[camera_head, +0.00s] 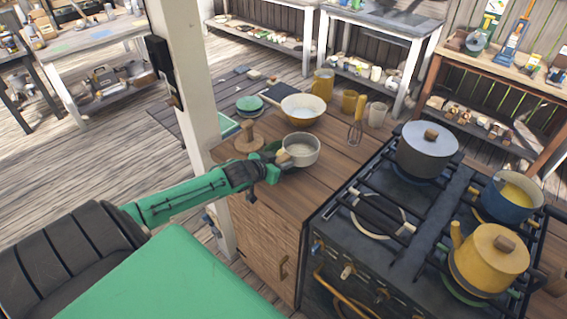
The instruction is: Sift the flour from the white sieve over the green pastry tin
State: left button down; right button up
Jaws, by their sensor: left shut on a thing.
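The white sieve (301,145) is a small round pan-like vessel at the front of the wooden counter. My left gripper (279,160) comes in from the left and is shut on the sieve's handle side, at its left. The sieve looks level, and I cannot tell whether it touches the counter. Its inside looks pale; flour cannot be made out for certain. A small round green dish (249,104), which may be the green pastry tin, sits at the counter's back left, apart from the sieve. My right gripper is out of view.
A wooden press-like object (248,138) stands left of the sieve. A cream bowl (302,109), yellow jug (323,84), yellow mug (349,101), white cup (377,114) and whisk (355,131) stand behind. The stove (340,225) holds a lidded pot (427,150). Counter right of the sieve is clear.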

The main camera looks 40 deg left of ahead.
pick_arm(q)
jog(key=shift+a, duration=3.5)
dwell(0.5)
dwell(0.5)
jog(key=shift+s+a+p, duration=0.5)
jog(key=shift+a+p, duration=0.05)
jog(key=shift+a, duration=0.15)
jog(key=shift+w+d, duration=1.1)
jog(key=shift+d, duration=0.3)
jog(key=shift+s+a+p, duration=0.55)
jog(key=shift+s+a, duration=0.05)
jog(key=shift+a, duration=0.1)
